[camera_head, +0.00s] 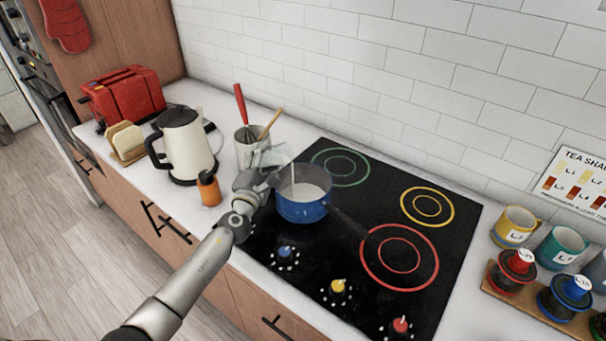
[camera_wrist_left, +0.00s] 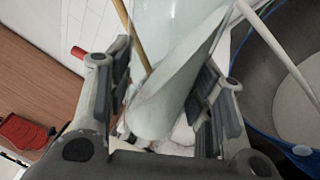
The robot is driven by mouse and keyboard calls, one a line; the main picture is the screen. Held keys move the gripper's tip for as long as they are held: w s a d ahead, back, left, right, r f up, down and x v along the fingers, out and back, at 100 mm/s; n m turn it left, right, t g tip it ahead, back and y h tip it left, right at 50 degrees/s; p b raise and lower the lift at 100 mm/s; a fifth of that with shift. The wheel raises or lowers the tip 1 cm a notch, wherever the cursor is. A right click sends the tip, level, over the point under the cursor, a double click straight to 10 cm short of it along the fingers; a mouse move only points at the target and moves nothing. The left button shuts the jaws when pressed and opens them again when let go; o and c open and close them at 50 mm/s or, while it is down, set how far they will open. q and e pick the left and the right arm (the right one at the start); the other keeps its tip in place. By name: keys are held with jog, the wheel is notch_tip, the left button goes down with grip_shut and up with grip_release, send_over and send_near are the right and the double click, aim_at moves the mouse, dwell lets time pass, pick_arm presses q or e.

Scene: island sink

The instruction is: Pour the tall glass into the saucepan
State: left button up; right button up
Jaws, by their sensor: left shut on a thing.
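The tall glass (camera_head: 279,154) is clear and hard to make out. It is tilted over the left side of the blue saucepan (camera_head: 302,211), and a thin white stream (camera_head: 293,178) falls from it into the pan. White liquid lies in the pan. My left gripper (camera_head: 257,176) is shut on the glass beside the pan. In the left wrist view the glass (camera_wrist_left: 168,100) sits between the two fingers, the stream (camera_wrist_left: 280,52) runs down at the right, and the saucepan (camera_wrist_left: 262,95) is partly cut off. My right gripper does not show.
The saucepan stands on the black hob (camera_head: 345,262), its dark handle pointing lower right. A utensil pot (camera_head: 246,150), an orange-brown bottle (camera_head: 208,188) and a cream kettle (camera_head: 186,145) stand to the left. Several mugs (camera_head: 514,227) and lidded jars (camera_head: 512,271) stand at the right.

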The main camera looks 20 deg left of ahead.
pick_arm(q)
jog(key=shift+r+m+p, duration=0.3)
jog(key=shift+r+m, duration=0.25)
jog(key=shift+m, duration=0.25)
jog(key=shift+d+f+m+h+p, duration=0.2)
jog(key=shift+d+m+h+p, duration=0.1)
jog(key=shift+d+m, duration=0.6)
dwell(0.6)
jog(key=shift+r+m+p, duration=0.5)
jog(key=shift+m+p, duration=0.35)
jog(key=shift+m, duration=0.05)
jog(key=shift+d+r+m+p, duration=0.15)
jog(key=shift+m+p, duration=0.15)
